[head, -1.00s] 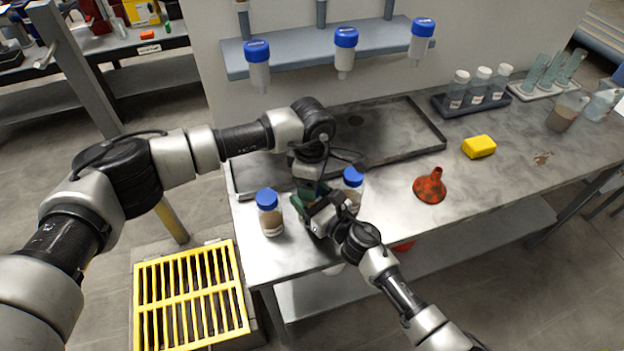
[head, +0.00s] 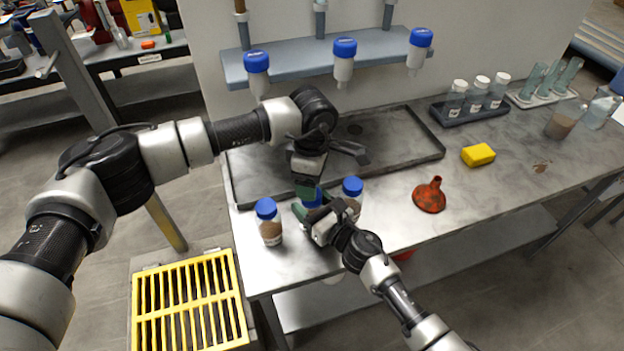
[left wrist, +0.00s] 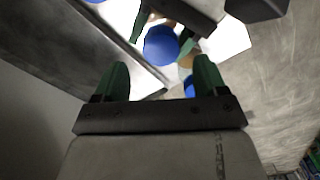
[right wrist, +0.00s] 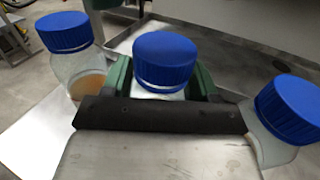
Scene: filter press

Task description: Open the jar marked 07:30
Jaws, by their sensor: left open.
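Three jars with blue caps stand at the bench's near left corner: a left jar (head: 270,232), a middle jar (right wrist: 160,93) and a right jar (head: 354,205). I cannot read the time on any label, so I cannot tell which is 07:30. My right gripper (right wrist: 161,75) has its green fingers on both sides of the middle jar, below its cap (right wrist: 165,60), and looks shut on it. The cap is on the jar. My left gripper (left wrist: 160,75) is open and empty just above that cap (left wrist: 161,45); it partly hides the jar in the head view (head: 308,188).
A dark shallow tray (head: 400,165) lies behind the jars. A red funnel (head: 429,197) and a yellow block (head: 478,155) lie to the right. Blue-capped bottles hang from a shelf (head: 300,65) above. A rack of white-capped vials (head: 470,110) stands further back.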

